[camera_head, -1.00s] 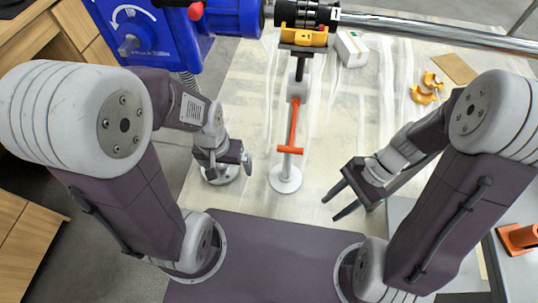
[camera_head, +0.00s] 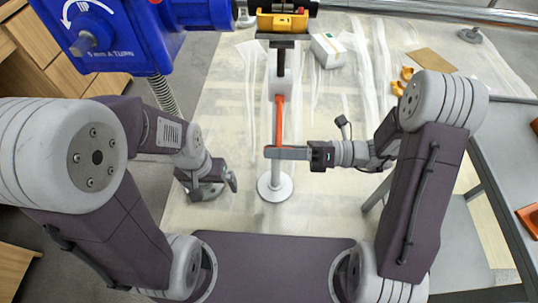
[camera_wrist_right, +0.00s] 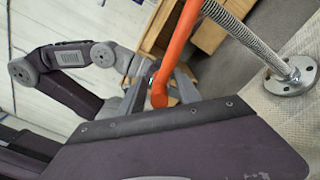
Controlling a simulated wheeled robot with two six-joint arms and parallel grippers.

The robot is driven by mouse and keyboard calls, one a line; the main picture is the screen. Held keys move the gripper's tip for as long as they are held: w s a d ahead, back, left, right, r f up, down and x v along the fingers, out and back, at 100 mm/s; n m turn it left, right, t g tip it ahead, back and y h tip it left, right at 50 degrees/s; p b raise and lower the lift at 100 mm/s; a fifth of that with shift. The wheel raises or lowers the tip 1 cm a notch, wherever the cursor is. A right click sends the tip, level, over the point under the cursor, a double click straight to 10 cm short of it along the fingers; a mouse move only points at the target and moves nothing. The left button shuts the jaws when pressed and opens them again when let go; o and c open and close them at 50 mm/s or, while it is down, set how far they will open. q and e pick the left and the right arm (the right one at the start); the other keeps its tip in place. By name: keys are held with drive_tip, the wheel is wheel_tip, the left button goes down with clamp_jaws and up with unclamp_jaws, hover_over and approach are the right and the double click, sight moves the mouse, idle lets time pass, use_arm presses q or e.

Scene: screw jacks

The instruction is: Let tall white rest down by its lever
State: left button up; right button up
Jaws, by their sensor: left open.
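The tall white rest (camera_head: 273,172) stands upright on a round white base in the middle of the head view, with a yellow cradle (camera_head: 283,22) on top under the bar. Its orange lever (camera_head: 279,118) hangs down along the front of the column. My right gripper (camera_head: 279,153) reaches in from the right at the lever's lower end. In the right wrist view the lever (camera_wrist_right: 163,80) runs between the spread fingers, which look open with no clear grip on it. My left gripper (camera_head: 229,181) is open and empty, left of the base.
A blue machine (camera_head: 140,35) overhangs the upper left, with a threaded post (camera_head: 165,95) below it. A white box (camera_head: 328,50) and yellow pieces (camera_head: 401,80) lie on the floor sheet. A grey table (camera_head: 500,150) borders the right. A metal bar (camera_head: 430,16) crosses the top.

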drive_tip(key=shift+a, duration=0.95)
clamp_jaws()
idle(0.7)
